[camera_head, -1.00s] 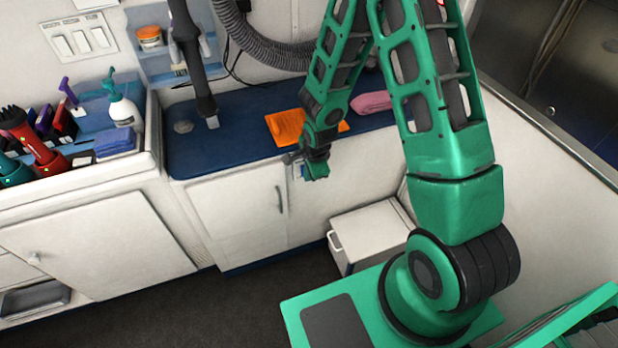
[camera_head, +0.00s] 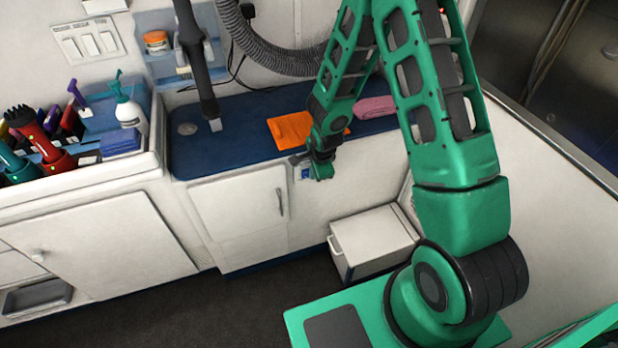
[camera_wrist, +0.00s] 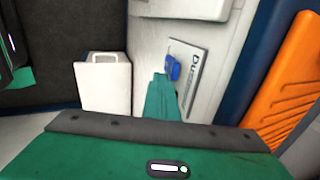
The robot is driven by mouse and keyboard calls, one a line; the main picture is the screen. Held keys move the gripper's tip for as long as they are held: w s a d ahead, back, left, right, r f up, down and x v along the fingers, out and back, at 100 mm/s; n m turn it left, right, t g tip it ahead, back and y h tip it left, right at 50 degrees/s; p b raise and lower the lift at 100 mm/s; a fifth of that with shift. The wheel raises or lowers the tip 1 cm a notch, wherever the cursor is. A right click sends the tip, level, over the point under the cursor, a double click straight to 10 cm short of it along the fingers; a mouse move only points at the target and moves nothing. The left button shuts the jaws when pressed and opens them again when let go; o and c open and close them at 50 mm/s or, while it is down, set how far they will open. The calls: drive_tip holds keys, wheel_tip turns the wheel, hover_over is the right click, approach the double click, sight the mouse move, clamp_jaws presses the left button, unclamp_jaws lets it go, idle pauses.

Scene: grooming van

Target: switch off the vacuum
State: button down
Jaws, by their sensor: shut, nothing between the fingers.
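A pale plate (camera_wrist: 190,75) with dark lettering, only partly readable, is on the white cabinet front in the wrist view. A blue switch (camera_wrist: 173,68) sits on it. In the head view the plate (camera_head: 306,173) shows small beside my gripper (camera_head: 322,172), below the counter edge. My gripper (camera_wrist: 160,92) is shut and empty, its green tip just below the blue switch in the wrist view. I cannot tell whether it touches the switch, or which way the switch is set. No vacuum body is clearly identifiable.
A blue counter (camera_head: 235,130) above holds an orange cloth (camera_head: 288,130) and a pink towel (camera_head: 374,107). A white box (camera_head: 372,240) with a handle stands on the floor below. A grey ribbed hose (camera_head: 265,55) hangs on the wall. Dark floor is clear at front left.

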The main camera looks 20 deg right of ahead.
drive_tip(key=a, duration=0.3)
drive_tip(key=shift+s+r, duration=0.1)
drive_tip(key=shift+r, duration=0.1)
drive_tip(key=shift+a+r, duration=0.15)
drive_tip(key=shift+r, duration=0.7)
drive_tip(key=shift+s+d, duration=0.25)
drive_tip(key=shift+s, duration=0.05)
approach(307, 172)
drive_tip(key=s+d, duration=0.2)
drive_tip(key=s, duration=0.2)
drive_tip(key=shift+v, duration=1.35)
drive_tip(key=shift+w+d, duration=0.15)
